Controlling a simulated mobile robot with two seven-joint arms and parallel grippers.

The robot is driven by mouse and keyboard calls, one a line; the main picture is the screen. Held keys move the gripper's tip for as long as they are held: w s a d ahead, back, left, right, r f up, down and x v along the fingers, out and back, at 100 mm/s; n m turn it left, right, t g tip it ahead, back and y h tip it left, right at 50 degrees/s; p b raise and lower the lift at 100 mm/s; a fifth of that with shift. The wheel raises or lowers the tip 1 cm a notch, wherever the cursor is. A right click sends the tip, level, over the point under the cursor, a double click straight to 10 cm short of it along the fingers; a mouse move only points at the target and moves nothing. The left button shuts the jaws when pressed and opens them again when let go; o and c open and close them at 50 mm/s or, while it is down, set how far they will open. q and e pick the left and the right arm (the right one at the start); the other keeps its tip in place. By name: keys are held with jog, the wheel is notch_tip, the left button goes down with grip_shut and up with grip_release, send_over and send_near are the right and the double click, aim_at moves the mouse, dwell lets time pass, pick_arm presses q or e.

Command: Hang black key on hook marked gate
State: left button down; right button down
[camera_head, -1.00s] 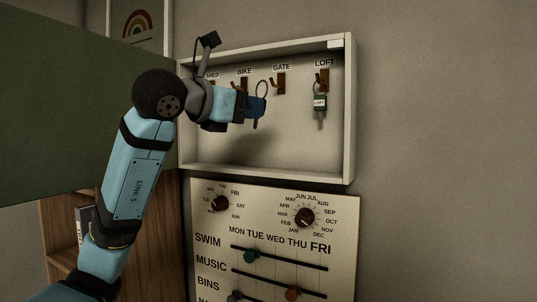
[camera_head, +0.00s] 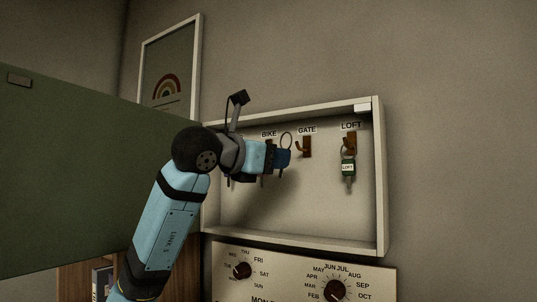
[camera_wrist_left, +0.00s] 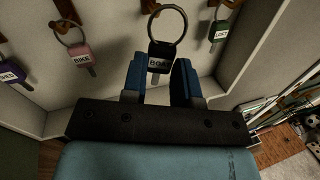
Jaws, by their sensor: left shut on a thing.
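My left gripper (camera_head: 286,158) is shut on the black key (camera_wrist_left: 161,58), with blue fingers on both sides of its tag. The key's ring (camera_head: 286,140) stands up above the fingers. The tag has white lettering that is hard to read. The brown hook marked GATE (camera_head: 305,148) is bare, just right of the ring in the head view. A brown hook (camera_wrist_left: 150,6) also shows behind the ring's top in the left wrist view. The ring appears beside the GATE hook, not on it; the depth between them is unclear. My right gripper is out of view.
The open wall cabinet (camera_head: 381,180) has a green door (camera_head: 75,170) swung out left. A green-tagged key (camera_head: 348,166) hangs under LOFT. Pink (camera_wrist_left: 83,56) and purple (camera_wrist_left: 12,72) tagged keys hang left in the wrist view. A dial board (camera_head: 300,270) is below.

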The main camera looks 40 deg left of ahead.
pick_arm(q)
jog(key=shift+w+a+f, duration=0.1)
jog(key=shift+w+f, duration=0.25)
jog(key=shift+w, duration=0.75)
jog(key=shift+w+a+f, duration=0.1)
jog(key=shift+w+f, duration=0.2)
jog(key=shift+w, duration=0.85)
jog(key=shift+w+f, duration=0.35)
jog(key=shift+w, duration=0.75)
jog(key=c, duration=0.8)
grip_release()
jog(key=shift+a, duration=0.1)
